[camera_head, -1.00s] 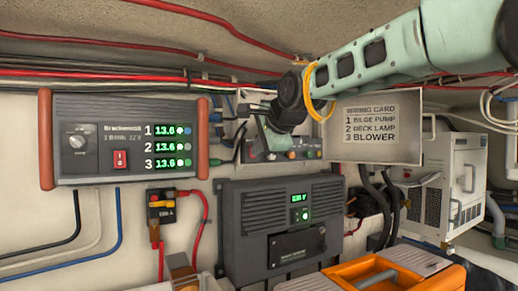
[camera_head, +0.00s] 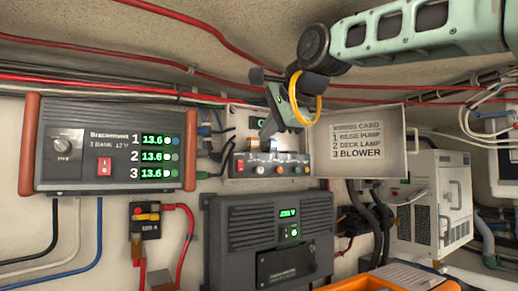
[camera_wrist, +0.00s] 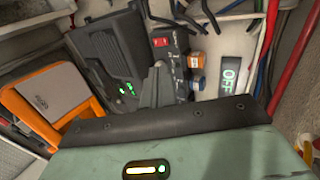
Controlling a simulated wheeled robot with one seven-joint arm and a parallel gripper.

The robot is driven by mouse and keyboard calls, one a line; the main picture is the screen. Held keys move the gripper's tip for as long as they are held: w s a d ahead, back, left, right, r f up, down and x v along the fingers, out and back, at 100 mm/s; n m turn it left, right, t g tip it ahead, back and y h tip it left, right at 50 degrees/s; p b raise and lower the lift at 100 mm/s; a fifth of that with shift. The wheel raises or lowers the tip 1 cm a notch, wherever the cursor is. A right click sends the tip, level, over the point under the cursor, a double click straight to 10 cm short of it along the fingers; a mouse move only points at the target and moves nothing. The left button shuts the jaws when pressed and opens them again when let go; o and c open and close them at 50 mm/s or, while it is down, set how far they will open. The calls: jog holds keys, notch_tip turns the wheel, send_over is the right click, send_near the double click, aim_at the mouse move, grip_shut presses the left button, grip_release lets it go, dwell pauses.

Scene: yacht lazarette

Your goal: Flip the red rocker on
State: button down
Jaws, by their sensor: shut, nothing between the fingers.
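A red rocker (camera_head: 104,167) sits on the front of the dark three-bank charger (camera_head: 70,130) with orange-brown end caps, at the left of the head view. In the wrist view a red rocker-like switch (camera_wrist: 160,42) shows on a dark panel, just beyond the fingertips. I cannot tell its position. That panel (camera_head: 270,165) also shows in the head view, in an open box with several coloured knobs or lamps. My gripper (camera_head: 268,130) is shut and empty in front of that box, apart from the charger. Its closed fingers (camera_wrist: 158,68) point toward the panel in the wrist view.
The open lid with a wiring card (camera_head: 360,140) stands right of my gripper. A dark unit (camera_head: 270,240) with a green display sits below. An orange case (camera_head: 375,280) lies at lower right. Red cables run overhead. A lit OFF display (camera_wrist: 230,75) shows in the wrist view.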

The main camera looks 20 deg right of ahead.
jog(key=shift+s+r, duration=0.15)
jog(key=shift+s, duration=0.1)
jog(key=s+f+m+t+b, duration=0.2)
jog(key=m+b, duration=0.6)
jog(key=m, duration=1)
jog(key=s+f+m+t+y+b, duration=0.1)
jog(key=f+m+b, duration=0.4)
jog(key=m, duration=1.3)
jog(key=s+t+b, duration=0.1)
jog(key=b, duration=0.3)
jog(key=shift+d+t, duration=0.3)
jog(key=shift+d, duration=0.1)
jog(key=shift+w, duration=0.15)
